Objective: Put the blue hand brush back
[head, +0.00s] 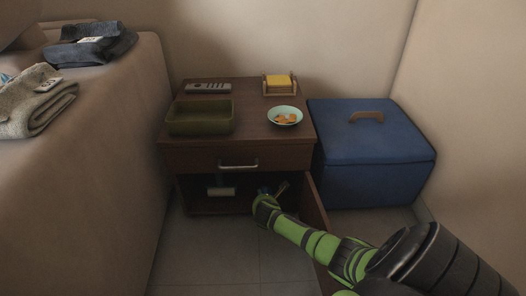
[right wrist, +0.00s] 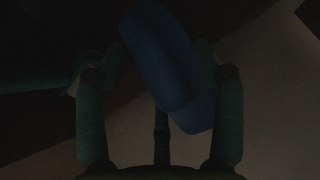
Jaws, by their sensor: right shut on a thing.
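The blue hand brush (right wrist: 165,60) shows large and dark in the right wrist view, between the fingers of my right gripper (right wrist: 158,80). My right gripper is shut on it. In the head view my right gripper (head: 264,203) reaches into the open lower compartment of the brown nightstand (head: 210,157). A small blue part of the brush (head: 264,190) shows beside it there; the rest is hidden by the arm and shadow. My left gripper is in neither view.
The nightstand's door (head: 316,208) stands open beside my right arm. A pale object (head: 221,191) lies inside the compartment at left. On top are a green tray (head: 200,131), a bowl (head: 285,121), a remote (head: 208,87) and a yellow block in a holder (head: 279,83). A blue box (head: 370,180) stands right.

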